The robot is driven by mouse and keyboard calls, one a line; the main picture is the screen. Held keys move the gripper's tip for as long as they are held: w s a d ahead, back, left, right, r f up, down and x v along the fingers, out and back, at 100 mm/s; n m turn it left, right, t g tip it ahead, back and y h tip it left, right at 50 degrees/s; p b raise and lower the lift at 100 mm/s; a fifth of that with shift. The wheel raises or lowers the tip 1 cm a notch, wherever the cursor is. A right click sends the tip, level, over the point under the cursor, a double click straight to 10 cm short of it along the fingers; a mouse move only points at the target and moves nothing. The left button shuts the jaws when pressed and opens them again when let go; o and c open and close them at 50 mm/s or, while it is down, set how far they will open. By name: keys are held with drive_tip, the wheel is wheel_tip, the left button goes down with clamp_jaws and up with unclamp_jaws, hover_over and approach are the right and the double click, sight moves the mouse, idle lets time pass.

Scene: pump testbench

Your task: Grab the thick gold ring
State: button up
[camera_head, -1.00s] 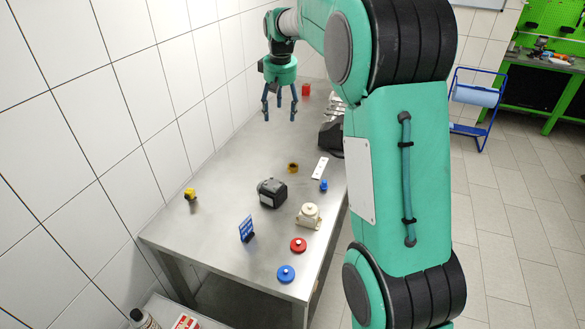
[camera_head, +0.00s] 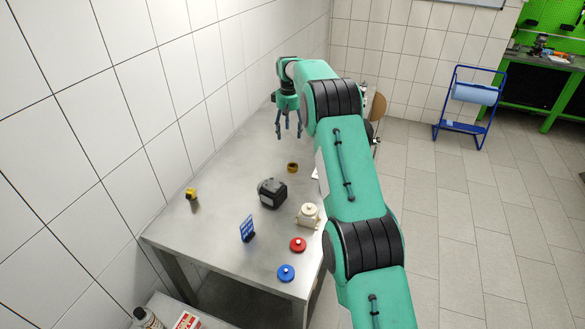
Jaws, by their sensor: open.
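The thick gold ring (camera_head: 293,168) lies on the metal table, behind the black motor-like block. It is small and dark gold. My gripper (camera_head: 289,137) hangs above the table with its fingers pointing down, open and empty. In the picture it is just above and slightly left of the ring, apart from it. How high the fingertips are above the table is hard to tell.
On the metal table (camera_head: 215,235) stand a black block (camera_head: 271,193), a cream housing (camera_head: 308,215), a red disc (camera_head: 298,244), a blue disc (camera_head: 286,272), a blue rack (camera_head: 247,229) and a yellow part (camera_head: 191,194). A tiled wall (camera_head: 90,130) borders the left. My arm hides the table's right side.

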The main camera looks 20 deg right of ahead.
drive_tip(key=w+d+f, duration=0.2)
drive_tip(key=d+f, duration=0.1)
drive_tip(key=f, duration=0.5)
drive_tip(key=shift+g+p, duration=0.3)
drive_tip(key=shift+p, duration=0.05)
drive_tip(key=shift+w, duration=0.1)
hover_over(293, 166)
drive_tip(key=shift+w+f, duration=0.2)
drive_tip(key=shift+f, duration=4.05)
drive_tip(key=shift+f, duration=2.55)
drive_tip(key=c, duration=1.3)
